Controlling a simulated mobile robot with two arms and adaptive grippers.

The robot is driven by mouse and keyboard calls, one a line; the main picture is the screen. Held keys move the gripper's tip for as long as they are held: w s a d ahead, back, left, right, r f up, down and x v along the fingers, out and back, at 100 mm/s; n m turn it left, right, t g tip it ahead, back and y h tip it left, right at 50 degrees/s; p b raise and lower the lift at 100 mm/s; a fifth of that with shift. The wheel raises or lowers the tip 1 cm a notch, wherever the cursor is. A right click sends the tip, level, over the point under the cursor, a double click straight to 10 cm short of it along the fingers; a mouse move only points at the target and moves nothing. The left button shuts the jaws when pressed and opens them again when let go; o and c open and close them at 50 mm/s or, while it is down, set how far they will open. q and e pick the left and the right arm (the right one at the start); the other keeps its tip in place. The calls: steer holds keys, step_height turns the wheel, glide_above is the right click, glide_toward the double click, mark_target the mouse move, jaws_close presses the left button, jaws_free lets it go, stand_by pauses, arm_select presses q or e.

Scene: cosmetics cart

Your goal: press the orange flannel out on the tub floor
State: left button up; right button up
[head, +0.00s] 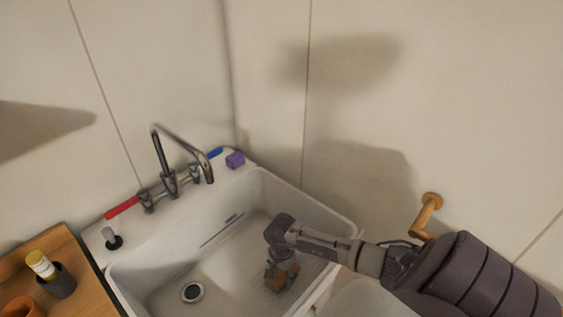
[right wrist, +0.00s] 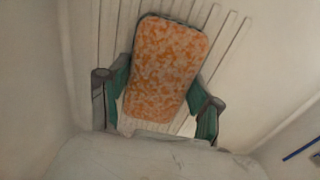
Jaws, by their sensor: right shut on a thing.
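The orange flannel (right wrist: 168,62) is a mottled orange and pale oblong pad in the right wrist view. It lies between the two fingers of my right gripper (right wrist: 158,105), which is shut on it. In the head view, my right gripper (head: 281,274) reaches down into the white tub (head: 150,275), and a bit of the flannel (head: 274,281) shows at the fingers, low near the tub floor. I cannot tell whether the flannel touches the floor. Pale ridges of the tub show behind it in the right wrist view. My left gripper is out of view.
The drain (head: 192,292) is in the tub floor, left of my gripper. A tap (head: 170,165) with red and blue handles stands on the back rim, with a purple sponge (head: 235,160). A wooden counter (head: 90,288) is at left. A wooden peg (head: 428,212) juts from the wall.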

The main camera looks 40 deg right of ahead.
steer(key=shift+s+b, duration=0.1)
steer(key=shift+b, duration=0.3)
stand_by(1.6)
steer(key=shift+f, duration=0.15)
stand_by(0.4)
steer(key=shift+a+b, duration=0.1)
steer(key=shift+b, duration=0.55)
stand_by(1.0)
steer(key=shift+r, duration=0.2)
step_height(320, 180, up, 5)
steer(key=p, duration=0.3)
steer(key=shift+f, duration=0.15)
steer(key=r+p, duration=0.2)
steer(key=shift+d+r, duration=0.3)
steer(key=shift+d, duration=0.1)
step_height(320, 180, up, 7)
steer(key=p, duration=0.5)
steer(key=shift+a+r, duration=0.2)
steer(key=shift+a, duration=0.1)
